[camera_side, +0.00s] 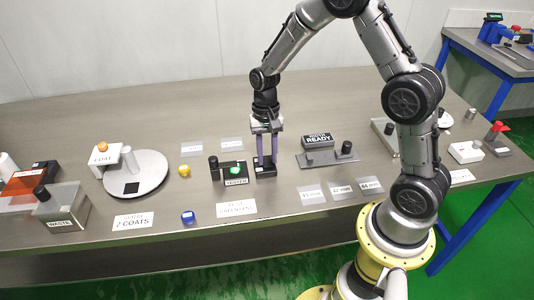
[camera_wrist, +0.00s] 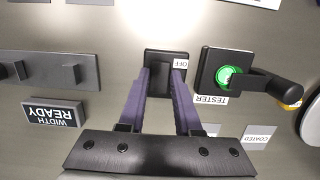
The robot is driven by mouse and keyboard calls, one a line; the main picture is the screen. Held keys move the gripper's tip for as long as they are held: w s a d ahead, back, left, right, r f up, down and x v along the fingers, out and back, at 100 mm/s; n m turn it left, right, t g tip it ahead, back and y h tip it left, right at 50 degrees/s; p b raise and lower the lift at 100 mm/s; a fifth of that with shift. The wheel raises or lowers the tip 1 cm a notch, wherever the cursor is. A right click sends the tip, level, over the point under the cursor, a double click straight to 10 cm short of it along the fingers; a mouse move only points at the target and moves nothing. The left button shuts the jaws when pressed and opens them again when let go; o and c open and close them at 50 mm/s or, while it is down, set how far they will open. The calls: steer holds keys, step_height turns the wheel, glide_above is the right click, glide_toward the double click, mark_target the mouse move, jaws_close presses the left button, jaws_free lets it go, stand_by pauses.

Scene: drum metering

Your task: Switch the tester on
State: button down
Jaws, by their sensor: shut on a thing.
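The tester (camera_side: 244,178) is a black block with a green disc and a dark arm over it, left of my gripper in the side view. In the wrist view the tester (camera_wrist: 207,72) lies at the right, its arm ending in a black knob. Beside it is a small black switch block (camera_wrist: 150,54) with a white label reading OFF (camera_wrist: 181,63). My gripper (camera_side: 267,163) points straight down at this block. In the wrist view its purple fingers (camera_wrist: 162,76) reach the block and are shut on its switch part.
A grey fixture (camera_side: 325,158) with posts and a WIDTH READY sign (camera_side: 317,140) stand to the right. A round grey turntable (camera_side: 150,172) is to the left. A yellow piece (camera_side: 184,170) and a blue piece (camera_side: 187,217) lie nearby. Flat white labels lie around.

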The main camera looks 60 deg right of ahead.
mark_target(267, 160)
steer(key=shift+s+a+t+h, duration=0.1)
steer(key=shift+t+h, duration=0.3)
steer(key=c, duration=0.6)
jaws_free()
steer(key=shift+r, duration=0.1)
step_height(267, 160, up, 14)
steer(key=shift+w+d, duration=0.3)
steer(key=shift+d, duration=0.05)
